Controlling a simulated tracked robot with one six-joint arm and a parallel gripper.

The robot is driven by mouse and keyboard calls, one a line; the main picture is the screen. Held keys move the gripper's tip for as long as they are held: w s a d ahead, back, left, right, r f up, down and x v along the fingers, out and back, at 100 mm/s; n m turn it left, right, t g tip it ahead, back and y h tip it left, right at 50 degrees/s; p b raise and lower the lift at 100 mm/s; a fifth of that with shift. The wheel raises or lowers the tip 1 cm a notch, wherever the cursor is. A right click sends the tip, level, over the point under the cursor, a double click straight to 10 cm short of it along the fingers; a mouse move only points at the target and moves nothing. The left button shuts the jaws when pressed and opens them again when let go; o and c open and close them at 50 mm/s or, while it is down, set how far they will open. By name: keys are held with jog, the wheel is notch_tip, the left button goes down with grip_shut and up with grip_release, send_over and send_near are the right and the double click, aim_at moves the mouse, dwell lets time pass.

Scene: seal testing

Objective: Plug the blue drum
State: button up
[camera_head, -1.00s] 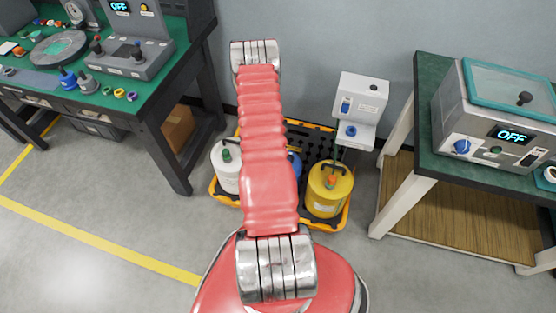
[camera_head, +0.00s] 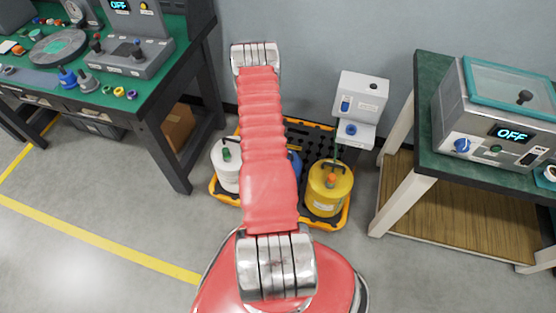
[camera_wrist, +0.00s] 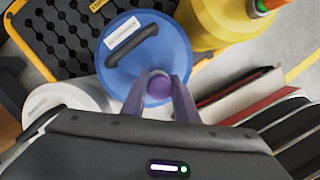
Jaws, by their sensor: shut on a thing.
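The blue drum (camera_wrist: 172,50) has a black handle and a white label on its top, seen from above in the wrist view. In the head view only a sliver of the blue drum (camera_head: 294,163) shows beside my arm. My gripper (camera_wrist: 160,78) is shut on a small round purple plug (camera_wrist: 159,90), over the near part of the drum's top. The fingers and plug hide that part of the top, so I cannot tell whether the plug touches it. My gripper is hidden behind my arm in the head view.
A white drum (camera_head: 226,175) and a yellow drum (camera_head: 328,190) with an orange and green fitting flank the blue one on a black and orange pallet (camera_head: 310,130). A white dispenser (camera_head: 362,98) stands behind. Green-topped benches stand left (camera_head: 150,85) and right (camera_head: 432,150).

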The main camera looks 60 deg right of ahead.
jog(key=shift+f, duration=0.65)
jog(key=o, duration=1.2)
jog(key=v, duration=1.3)
jog(key=shift+r, duration=0.35)
dwell(0.6)
